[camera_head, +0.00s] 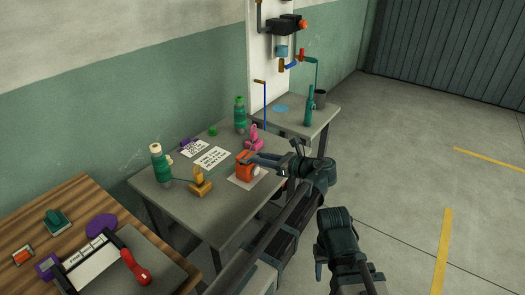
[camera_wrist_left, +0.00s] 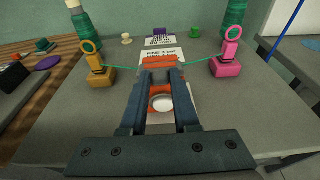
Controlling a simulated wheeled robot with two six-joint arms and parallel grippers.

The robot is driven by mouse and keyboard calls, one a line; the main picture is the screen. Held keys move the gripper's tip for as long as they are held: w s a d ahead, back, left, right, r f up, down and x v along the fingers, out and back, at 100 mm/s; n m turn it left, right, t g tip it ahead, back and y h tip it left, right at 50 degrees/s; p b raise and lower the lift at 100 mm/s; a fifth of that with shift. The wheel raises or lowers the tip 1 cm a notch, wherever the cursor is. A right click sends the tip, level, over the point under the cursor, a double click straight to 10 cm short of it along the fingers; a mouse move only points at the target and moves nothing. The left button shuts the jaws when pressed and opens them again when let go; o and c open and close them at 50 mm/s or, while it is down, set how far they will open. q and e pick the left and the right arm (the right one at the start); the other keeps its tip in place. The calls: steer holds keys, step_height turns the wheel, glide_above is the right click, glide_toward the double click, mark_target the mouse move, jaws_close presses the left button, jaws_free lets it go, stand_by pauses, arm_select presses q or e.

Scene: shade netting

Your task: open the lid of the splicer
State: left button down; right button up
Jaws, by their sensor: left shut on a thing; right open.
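The orange splicer (camera_head: 244,166) sits on a white sheet on the grey table. In the left wrist view its orange top (camera_wrist_left: 160,61) shows at my fingertips, with a round white part (camera_wrist_left: 161,103) between the fingers. My left gripper (camera_head: 257,160) is shut on the splicer; the fingers hide much of it, and I cannot tell whether the lid is raised. A green thread runs from both sides toward the splicer, between a yellow clamp (camera_wrist_left: 99,76) and a pink clamp (camera_wrist_left: 227,66). My right gripper (camera_head: 358,283) is low in the head view, away from the table, open and partly cut off.
Green spools (camera_head: 159,163) (camera_head: 240,115) stand at both ends of the table. Printed cards (camera_head: 212,158) lie behind the splicer. A wooden bench (camera_head: 60,205) with tools is at left. A smaller table (camera_head: 325,112) stands behind. The floor at right is clear.

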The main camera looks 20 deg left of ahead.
mark_target(249, 156)
arm_select(q)
steer(key=r+h+p, duration=0.1)
steer(key=p, duration=0.2)
steer(key=a+r+g+h+p, duration=0.1)
steer(key=h+p, duration=0.1)
steer(key=p, duration=0.2)
steer(key=r+h+p, duration=0.1)
steer(key=r+p, duration=0.1)
steer(key=p, duration=0.2)
steer(key=shift+w+a+r+g+h, duration=0.1)
steer(key=shift+w+a+g+h, duration=0.25)
steer(key=shift+a+g+h, duration=0.05)
steer(key=a+h+p, duration=0.1)
steer(key=p, duration=0.1)
steer(key=a+r+g+h+p, duration=0.1)
steer(key=h+p, duration=0.1)
steer(key=p, duration=0.1)
steer(key=w+a+h+p, duration=0.1)
steer(key=h+p, duration=0.1)
steer(key=shift+r+g+p, duration=0.2)
steer(key=shift+g+p, duration=0.2)
steer(key=shift+w+a+g+h+p, duration=0.35)
steer(key=shift+a+h+p, duration=0.25)
steer(key=shift+h, duration=0.5)
steer(key=shift+a+f+g+h, duration=0.1)
steer(key=shift+a+g+h, duration=0.35)
steer(key=shift+h, duration=0.45)
steer(key=shift+a, duration=0.1)
